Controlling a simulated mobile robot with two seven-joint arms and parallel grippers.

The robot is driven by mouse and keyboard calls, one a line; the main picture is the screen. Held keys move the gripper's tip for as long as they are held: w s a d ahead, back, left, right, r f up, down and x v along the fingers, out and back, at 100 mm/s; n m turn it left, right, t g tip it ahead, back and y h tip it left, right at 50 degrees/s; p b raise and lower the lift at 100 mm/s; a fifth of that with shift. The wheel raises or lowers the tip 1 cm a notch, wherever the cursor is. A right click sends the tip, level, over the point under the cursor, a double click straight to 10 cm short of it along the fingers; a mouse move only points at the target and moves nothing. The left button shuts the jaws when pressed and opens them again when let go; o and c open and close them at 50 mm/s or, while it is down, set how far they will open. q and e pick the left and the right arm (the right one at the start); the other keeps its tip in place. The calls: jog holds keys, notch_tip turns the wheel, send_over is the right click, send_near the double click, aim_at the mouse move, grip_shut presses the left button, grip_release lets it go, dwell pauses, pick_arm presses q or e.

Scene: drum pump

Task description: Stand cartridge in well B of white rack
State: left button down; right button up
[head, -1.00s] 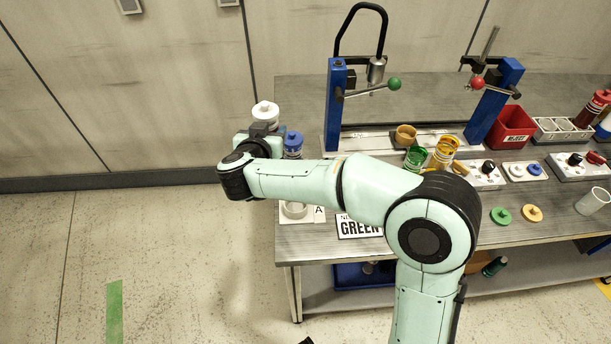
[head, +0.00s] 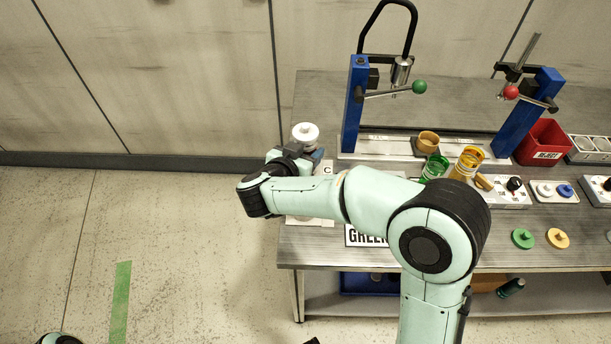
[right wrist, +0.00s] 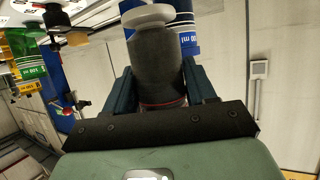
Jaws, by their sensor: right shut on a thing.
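My right gripper (head: 298,150) is shut on a cartridge with a white cap (head: 305,133) at the bench's left end. In the right wrist view the fingers (right wrist: 163,88) close around its dark grey body (right wrist: 157,65). A blue cartridge (head: 318,157) stands just behind the gripper, mostly hidden; its blue side also shows in the right wrist view (right wrist: 188,38). The white rack (head: 312,220) is largely covered by my right arm. Its label C (head: 327,169) shows, but well B and the held cartridge's lower end are hidden.
A blue clamp post (head: 353,105) stands right of the held cartridge. Green (head: 433,168) and yellow (head: 468,163) containers stand on the bench further right. A red reject bin (head: 543,143) is at the right. Floor left of the bench is clear.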

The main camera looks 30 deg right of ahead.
notch_tip(320, 180, down, 8)
jog(key=shift+r+b, duration=0.15)
jog(key=shift+b, duration=0.65)
jog(key=o, duration=1.1)
jog(key=shift+o, duration=0.2)
jog(key=p+v, duration=0.1)
jog(key=v, duration=1.1)
